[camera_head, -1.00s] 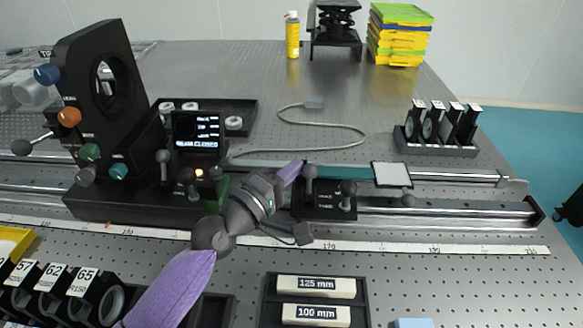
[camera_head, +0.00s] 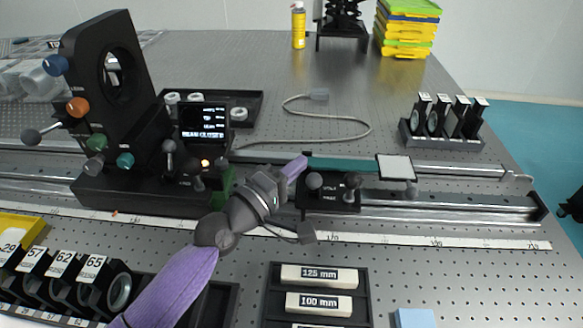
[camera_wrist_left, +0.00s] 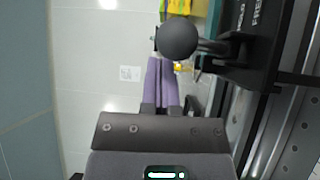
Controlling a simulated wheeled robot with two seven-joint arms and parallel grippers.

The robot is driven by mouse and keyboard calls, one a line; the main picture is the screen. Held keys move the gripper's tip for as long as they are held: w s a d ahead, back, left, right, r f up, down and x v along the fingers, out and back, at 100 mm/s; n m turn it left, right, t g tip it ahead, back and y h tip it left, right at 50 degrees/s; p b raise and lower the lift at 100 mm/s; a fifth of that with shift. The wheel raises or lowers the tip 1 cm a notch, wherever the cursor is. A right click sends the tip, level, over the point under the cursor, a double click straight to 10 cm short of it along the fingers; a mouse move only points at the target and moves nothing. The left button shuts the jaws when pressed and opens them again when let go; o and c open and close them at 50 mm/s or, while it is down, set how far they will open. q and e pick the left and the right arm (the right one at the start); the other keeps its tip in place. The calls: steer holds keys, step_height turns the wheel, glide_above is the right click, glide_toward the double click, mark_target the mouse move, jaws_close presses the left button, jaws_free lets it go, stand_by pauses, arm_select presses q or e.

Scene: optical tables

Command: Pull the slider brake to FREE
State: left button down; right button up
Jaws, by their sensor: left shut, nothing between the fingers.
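The black slider block (camera_head: 330,198) sits on the rail at the middle right and carries two ball-ended levers. Its left lever, with a dark ball knob (camera_head: 314,181), leans toward the front. In the wrist view this ball knob (camera_wrist_left: 177,39) stands large just beyond the fingers, beside a black plate with a FREE label (camera_wrist_left: 257,14). My left gripper (camera_head: 299,163) is shut and empty, its purple fingertips just behind and left of the knob. In the wrist view the shut fingers (camera_wrist_left: 161,75) point at the knob; contact cannot be told. My right gripper is out of view.
A black instrument with a ring mount (camera_head: 112,75), coloured knobs and a small screen stands left. A white card (camera_head: 396,167) is right of the slider. A lens rack (camera_head: 441,134) stands at the back right. Spacer trays (camera_head: 362,300) and numbered lens holders lie in front.

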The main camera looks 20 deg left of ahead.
arm_select(q)
steer(key=b+v, duration=0.1)
steer(key=v, duration=0.8)
steer(key=shift+s+a, duration=0.2)
steer(key=shift+s, duration=0.2)
steer(key=shift+f, duration=0.1)
